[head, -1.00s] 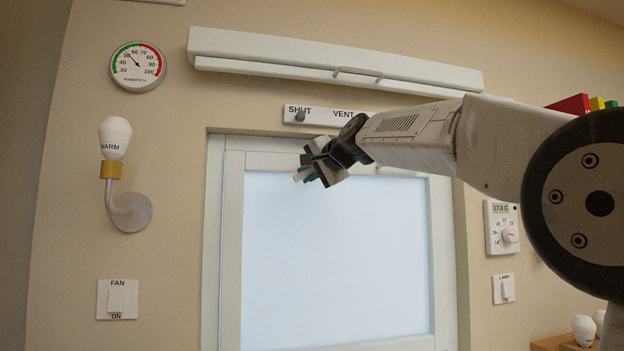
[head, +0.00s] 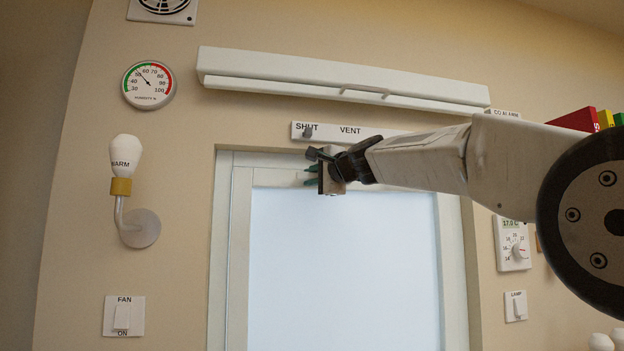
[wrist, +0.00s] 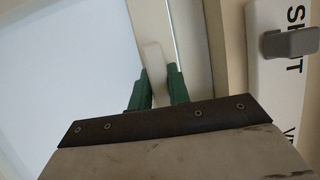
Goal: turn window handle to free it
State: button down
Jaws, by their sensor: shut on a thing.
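The window (head: 240,270) has a white frame around a pale pane. Its handle (wrist: 153,58) is a small light bar on the frame's rail in the wrist view. My gripper (head: 311,174) is at the window's top rail, left of the middle, below the SHUT/VENT strip. In the wrist view, its two green fingers (wrist: 158,82) stand on either side of the handle and are shut on it. The handle's far end shows beyond the fingertips. In the head view the gripper hides most of the handle.
The SHUT/VENT strip (head: 370,133) with its grey knob (head: 307,131) is just above my gripper. A long white housing (head: 340,82) runs above that. A WARM lamp (head: 125,165) and fan switch (head: 122,317) are on the left; a thermostat (head: 513,243) is on the right.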

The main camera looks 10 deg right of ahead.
dwell(0.3)
jog(key=c, duration=1.3)
grip_release()
jog(key=v, duration=0.8)
